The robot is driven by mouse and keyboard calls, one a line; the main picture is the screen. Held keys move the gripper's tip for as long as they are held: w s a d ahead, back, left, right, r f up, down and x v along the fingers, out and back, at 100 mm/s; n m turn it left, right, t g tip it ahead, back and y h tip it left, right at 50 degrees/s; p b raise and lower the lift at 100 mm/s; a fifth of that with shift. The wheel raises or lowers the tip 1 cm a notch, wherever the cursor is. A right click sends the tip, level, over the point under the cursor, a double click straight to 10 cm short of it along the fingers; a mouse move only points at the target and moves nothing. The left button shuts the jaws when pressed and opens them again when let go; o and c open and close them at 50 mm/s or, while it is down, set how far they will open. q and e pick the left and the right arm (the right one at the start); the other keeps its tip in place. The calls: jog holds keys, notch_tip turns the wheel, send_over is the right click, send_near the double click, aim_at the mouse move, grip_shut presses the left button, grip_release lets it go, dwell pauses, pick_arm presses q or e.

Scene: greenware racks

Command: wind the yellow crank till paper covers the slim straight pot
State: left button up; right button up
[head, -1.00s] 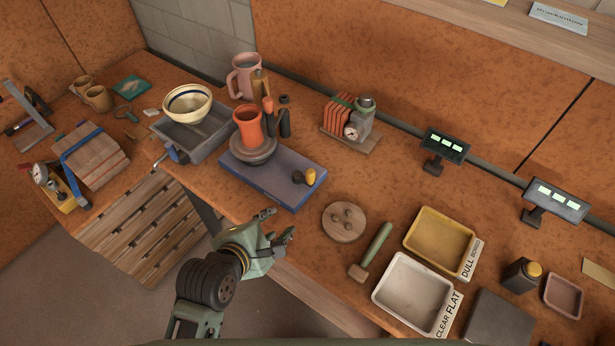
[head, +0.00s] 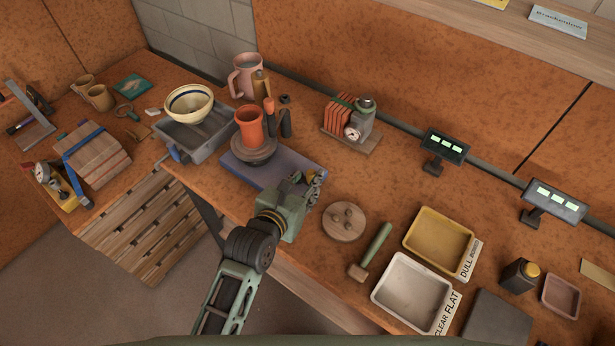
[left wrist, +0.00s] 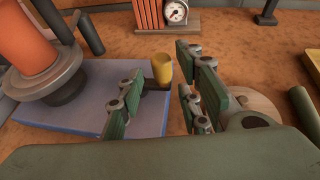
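The slim straight orange pot (head: 249,126) stands upright on a grey round turntable (head: 254,151) on a blue base plate (head: 236,170). In the left wrist view the pot (left wrist: 24,40) is at the upper left. The yellow crank knob (left wrist: 162,70) stands at the right edge of the blue base (left wrist: 85,105), seen between my fingers. My right gripper is out of view.
A wooden disc with pegs (head: 344,222) and a green-handled mallet (head: 371,252) lie right of my gripper. Dark upright tools (head: 285,122) stand behind the pot.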

pick_arm(q)
jog(key=shift+x, duration=0.9)
grip_shut()
